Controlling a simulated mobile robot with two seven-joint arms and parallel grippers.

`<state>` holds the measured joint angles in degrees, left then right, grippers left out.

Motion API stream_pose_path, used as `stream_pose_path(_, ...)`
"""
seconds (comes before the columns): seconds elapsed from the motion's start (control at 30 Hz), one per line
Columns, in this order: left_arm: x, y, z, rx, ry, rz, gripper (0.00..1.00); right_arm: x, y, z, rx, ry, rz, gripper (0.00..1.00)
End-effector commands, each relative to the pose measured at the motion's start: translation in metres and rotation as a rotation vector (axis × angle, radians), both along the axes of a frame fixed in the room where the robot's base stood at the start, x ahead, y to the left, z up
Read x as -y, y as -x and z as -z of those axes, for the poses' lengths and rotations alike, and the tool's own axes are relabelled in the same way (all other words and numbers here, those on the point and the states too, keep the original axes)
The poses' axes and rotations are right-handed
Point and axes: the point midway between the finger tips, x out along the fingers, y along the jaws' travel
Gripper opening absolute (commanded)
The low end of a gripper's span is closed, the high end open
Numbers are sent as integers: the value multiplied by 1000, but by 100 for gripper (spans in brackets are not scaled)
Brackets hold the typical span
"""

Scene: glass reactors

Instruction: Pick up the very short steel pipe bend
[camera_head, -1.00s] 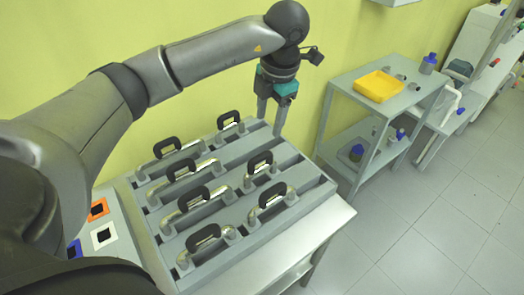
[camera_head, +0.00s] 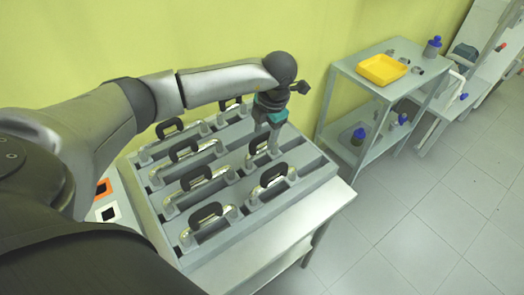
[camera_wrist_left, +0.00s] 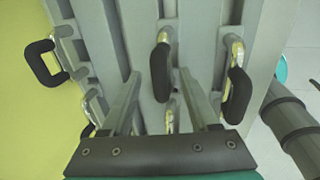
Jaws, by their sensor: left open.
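The very short steel pipe bend, with a black handle, is mostly hidden behind my left gripper (camera_head: 262,150) in the head view. In the left wrist view, a steel bend (camera_wrist_left: 163,38) with a black handle (camera_wrist_left: 160,75) shows between the two fingers of my left gripper (camera_wrist_left: 161,82); it looks like that short one. The fingers are open and apart, one on each side of the handle, pointing down at the rack. I cannot tell whether they touch it. My right gripper is not in view.
The grey slotted rack (camera_head: 310,178) holds several other handled bends, one close in front (camera_head: 270,174). Another handle (camera_wrist_left: 237,95) stands right of the fingers in the wrist view. A shelf with a yellow tray (camera_head: 382,69) stands to the right. The yellow wall is behind.

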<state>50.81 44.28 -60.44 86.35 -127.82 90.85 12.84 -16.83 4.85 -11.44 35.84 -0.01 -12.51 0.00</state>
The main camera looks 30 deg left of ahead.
Motion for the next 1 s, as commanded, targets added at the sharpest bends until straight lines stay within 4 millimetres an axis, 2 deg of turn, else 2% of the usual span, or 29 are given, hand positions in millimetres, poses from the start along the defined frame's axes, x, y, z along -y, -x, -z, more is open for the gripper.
stream_pose_path(0.13,-3,-1,16,-1,1,0,61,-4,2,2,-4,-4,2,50)
stream_pose_path(0.4,-4,-2,18,2,1,0,61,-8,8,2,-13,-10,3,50)
stream_pose_path(0.93,-4,-2,18,1,2,0,1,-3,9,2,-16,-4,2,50)
stream_pose_path(1.0,-4,-2,18,1,2,0,0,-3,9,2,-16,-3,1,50)
